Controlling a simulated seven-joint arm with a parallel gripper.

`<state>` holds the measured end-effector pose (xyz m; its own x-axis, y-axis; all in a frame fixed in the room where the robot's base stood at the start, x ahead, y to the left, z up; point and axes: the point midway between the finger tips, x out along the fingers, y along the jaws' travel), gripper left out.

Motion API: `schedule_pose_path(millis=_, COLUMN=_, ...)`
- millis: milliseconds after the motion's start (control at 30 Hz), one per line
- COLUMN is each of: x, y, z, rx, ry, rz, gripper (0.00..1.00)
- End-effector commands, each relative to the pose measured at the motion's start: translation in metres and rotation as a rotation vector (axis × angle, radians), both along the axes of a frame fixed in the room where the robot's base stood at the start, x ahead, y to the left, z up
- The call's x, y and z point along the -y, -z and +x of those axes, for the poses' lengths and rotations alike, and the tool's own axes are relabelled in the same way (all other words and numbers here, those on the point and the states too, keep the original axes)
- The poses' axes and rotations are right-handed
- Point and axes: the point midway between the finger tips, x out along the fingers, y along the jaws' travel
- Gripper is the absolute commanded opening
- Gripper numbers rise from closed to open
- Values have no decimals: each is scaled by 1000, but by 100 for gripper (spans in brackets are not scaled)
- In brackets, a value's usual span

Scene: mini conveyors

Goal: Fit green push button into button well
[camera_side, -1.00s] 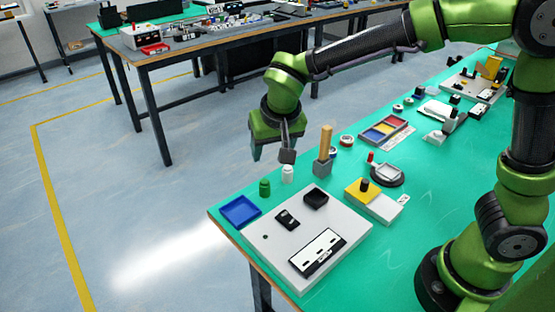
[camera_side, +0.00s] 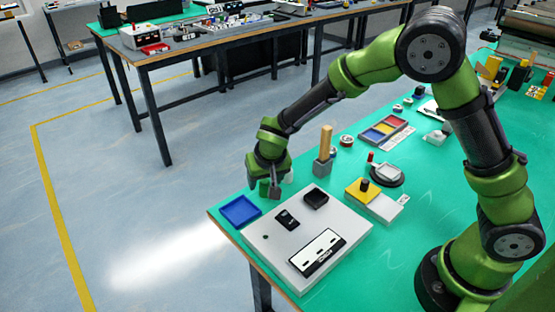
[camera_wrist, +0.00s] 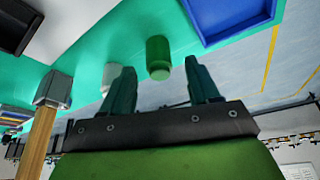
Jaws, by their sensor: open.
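The green push button (camera_side: 264,188) stands upright on the green mat at the table's far left corner. It also shows in the wrist view (camera_wrist: 158,57) as a short green cylinder between my fingertips. My gripper (camera_wrist: 160,68) is open, with one finger on each side of the button. Whether a finger touches it I cannot tell. The grey panel (camera_side: 280,250) has a small dark round hole (camera_side: 265,237) at its left and a black square recess (camera_side: 316,198) at its back. Which of these is the button well I cannot tell.
A white cylinder (camera_wrist: 110,76) stands close beside my gripper. A blue tray (camera_side: 240,210) lies left of the panel. A wooden-handled tool in a grey block (camera_side: 323,163) stands to the right. A yellow-topped box (camera_side: 362,193) sits right of the panel.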

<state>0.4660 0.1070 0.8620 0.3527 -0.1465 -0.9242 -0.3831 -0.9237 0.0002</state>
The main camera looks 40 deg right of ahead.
Motion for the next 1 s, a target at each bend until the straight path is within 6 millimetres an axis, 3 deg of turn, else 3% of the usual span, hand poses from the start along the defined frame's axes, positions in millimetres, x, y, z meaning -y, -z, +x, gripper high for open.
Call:
schedule_pose_path(millis=133, x=2, y=13, z=5, rx=0, ry=-1, rz=0, gripper=60)
schedule_pose_path(millis=367, x=2, y=14, z=6, rx=1, ry=-1, rz=0, gripper=60)
schedule_pose_path(millis=767, x=2, y=14, z=6, rx=1, ry=-1, rz=0, gripper=1)
schedule_pose_path(millis=1000, x=2, y=13, z=6, rx=2, ry=-2, rz=1, gripper=0)
